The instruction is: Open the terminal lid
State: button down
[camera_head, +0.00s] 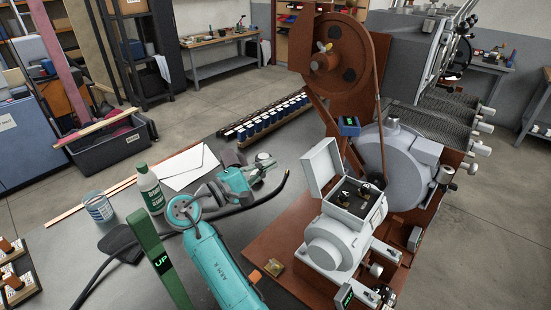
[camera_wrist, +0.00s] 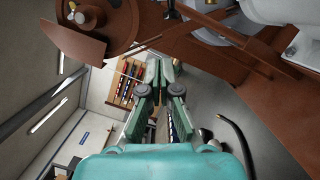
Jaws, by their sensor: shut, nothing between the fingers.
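The terminal box (camera_head: 362,203) sits on top of the light grey motor (camera_head: 331,243), on the rust-brown base. Its light grey lid (camera_head: 321,166) stands raised on the left side of the box, and the dark inside with its terminals shows. My gripper (camera_head: 268,168) is to the left of the lid, apart from it, above the grey table. In the wrist view my gripper (camera_wrist: 159,68) has its fingers together with nothing between them. The lid and the terminal box do not show clearly in the wrist view.
A brown flywheel (camera_head: 335,57) with a belt rises behind the motor. A black cable (camera_head: 272,194) curves over the table near my gripper. A row of dark blue-capped items (camera_head: 265,121) stands behind.

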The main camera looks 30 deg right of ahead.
aim_at(312, 149)
jog(key=s+d+r, duration=0.2)
jog(key=d, duration=0.7)
jog(key=shift+d+r, duration=0.3)
jog(key=shift+d, duration=0.05)
jog(key=s+r+m, duration=0.2)
jog(key=m, duration=0.1)
jog(key=shift+d+g+y, duration=0.3)
jog(key=shift+d+y, duration=0.1)
jog(key=s+a, duration=0.1)
jog(key=a, duration=1.1)
jog(key=shift+s+f, duration=0.25)
jog(key=shift+s, duration=0.15)
jog(key=shift+f, duration=0.1)
